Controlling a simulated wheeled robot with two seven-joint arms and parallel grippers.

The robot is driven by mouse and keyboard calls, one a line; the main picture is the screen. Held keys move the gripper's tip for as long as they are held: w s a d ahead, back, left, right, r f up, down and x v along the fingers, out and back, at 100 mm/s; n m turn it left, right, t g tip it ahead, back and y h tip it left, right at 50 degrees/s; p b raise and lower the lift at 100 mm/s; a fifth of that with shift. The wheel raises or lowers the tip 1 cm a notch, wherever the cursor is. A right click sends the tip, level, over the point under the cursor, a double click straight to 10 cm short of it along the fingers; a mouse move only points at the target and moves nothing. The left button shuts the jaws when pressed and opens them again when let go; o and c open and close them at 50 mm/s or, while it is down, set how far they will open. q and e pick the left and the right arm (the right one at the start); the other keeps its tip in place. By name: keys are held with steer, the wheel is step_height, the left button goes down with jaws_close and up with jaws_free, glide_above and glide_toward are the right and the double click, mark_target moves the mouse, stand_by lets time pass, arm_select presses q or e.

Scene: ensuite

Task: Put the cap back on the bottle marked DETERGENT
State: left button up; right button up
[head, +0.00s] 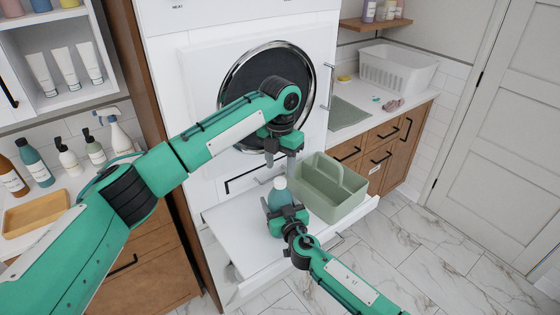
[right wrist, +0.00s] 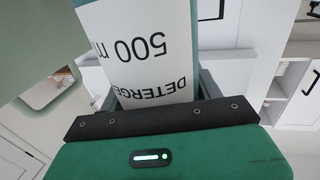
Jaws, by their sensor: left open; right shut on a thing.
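The teal bottle (head: 280,196) stands over the white pull-out shelf in the head view, beside the green caddy. In the right wrist view its white label (right wrist: 140,60) reads "DETERGE" and "500 m", upside down. My right gripper (head: 284,214) is shut around the bottle's body. A pale piece (head: 280,183) shows at the bottle's top; I cannot tell whether it is the cap or the bare neck. My left gripper (head: 281,160) is open just above the bottle, fingers pointing down, with nothing seen between them. No separate loose cap can be made out.
The green caddy (head: 345,205) stands right of the bottle on the pull-out shelf (head: 228,225). The washer's round door (head: 232,105) is behind my left arm. Several bottles (head: 65,155) and a wooden tray (head: 35,214) are on the left counter. A white basket (head: 397,70) is on the right counter.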

arm_select(q)
steer(key=n, duration=0.6)
steer(key=shift+r, duration=0.25)
steer(key=n, duration=0.4)
steer(key=shift+r+n, duration=0.15)
steer(key=shift+n, duration=0.25)
steer(key=n, duration=0.3)
steer(key=shift+r, duration=0.1)
steer(key=n, duration=0.4)
steer(key=shift+r+n, duration=0.15)
steer(key=shift+n, duration=0.15)
steer(key=n, duration=0.3)
steer(key=shift+r, duration=0.1)
steer(key=n, duration=0.6)
steer(key=shift+r, duration=0.2)
steer(key=n, duration=0.4)
steer(key=shift+r+n, duration=0.15)
steer(key=shift+n, duration=0.15)
steer(key=n, duration=0.4)
steer(key=shift+r+n, duration=0.15)
steer(key=shift+n, duration=0.15)
steer(key=n, duration=0.4)
steer(key=shift+r, duration=0.2)
steer(key=n, duration=0.5)
steer(key=shift+r, duration=0.1)
